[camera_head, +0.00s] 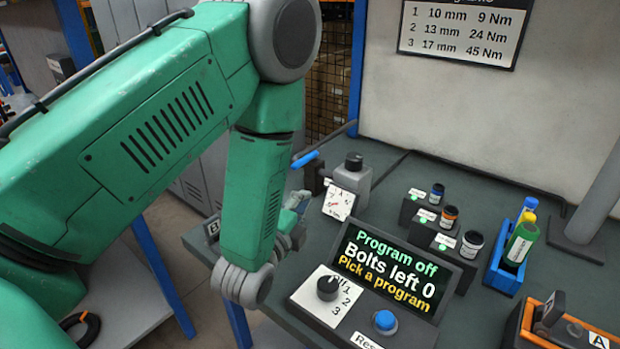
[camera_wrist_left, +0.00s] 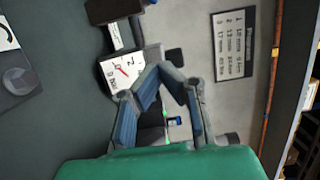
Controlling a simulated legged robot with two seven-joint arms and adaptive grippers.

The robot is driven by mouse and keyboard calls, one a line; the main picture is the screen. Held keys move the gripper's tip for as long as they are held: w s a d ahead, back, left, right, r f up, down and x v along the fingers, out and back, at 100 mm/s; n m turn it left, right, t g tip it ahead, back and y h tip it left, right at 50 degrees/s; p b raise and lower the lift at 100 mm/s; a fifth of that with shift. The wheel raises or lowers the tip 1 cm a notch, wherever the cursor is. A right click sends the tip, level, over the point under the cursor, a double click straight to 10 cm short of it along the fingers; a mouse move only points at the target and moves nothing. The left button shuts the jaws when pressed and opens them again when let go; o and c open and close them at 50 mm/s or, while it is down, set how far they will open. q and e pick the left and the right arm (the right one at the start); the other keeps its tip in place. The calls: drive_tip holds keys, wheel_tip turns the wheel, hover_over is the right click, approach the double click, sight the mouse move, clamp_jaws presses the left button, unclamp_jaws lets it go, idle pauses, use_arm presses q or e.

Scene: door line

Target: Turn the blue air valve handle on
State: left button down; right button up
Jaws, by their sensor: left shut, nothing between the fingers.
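The blue air valve handle (camera_head: 305,159) sticks out at an angle from a dark valve body at the bench's back left edge, beside the grey regulator with its white gauge (camera_head: 338,202). The gauge also shows in the left wrist view (camera_wrist_left: 123,70). I cannot make out the blue handle in that view. My left gripper (camera_head: 299,202) is partly hidden behind my green forearm, in front of and below the handle in the head view. Its blue-padded fingers (camera_wrist_left: 163,72) are shut and empty, with the tips near the gauge in the wrist picture. My right gripper is out of view.
A controller (camera_head: 394,270) reads "Program off, Bolts left 0, Pick a program"; its dial (camera_head: 328,288) and blue button (camera_head: 385,321) are in front. Several labelled jars, a blue bottle tray (camera_head: 505,277) and an orange-black case (camera_head: 560,335) stand to the right.

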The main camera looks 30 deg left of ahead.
sight(305, 162)
use_arm(q)
drive_tip(key=w+a, duration=0.2)
drive_tip(key=w, duration=0.1)
drive_tip(key=w+a, duration=0.2)
drive_tip(key=w, duration=0.1)
drive_tip(key=w+a, duration=0.2)
drive_tip(key=w, duration=0.2)
drive_tip(key=shift+a+f, duration=0.1)
drive_tip(key=shift+a, duration=0.05)
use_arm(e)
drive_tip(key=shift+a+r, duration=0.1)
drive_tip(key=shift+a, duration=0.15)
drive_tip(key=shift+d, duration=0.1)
use_arm(q)
drive_tip(key=shift+w, duration=0.15)
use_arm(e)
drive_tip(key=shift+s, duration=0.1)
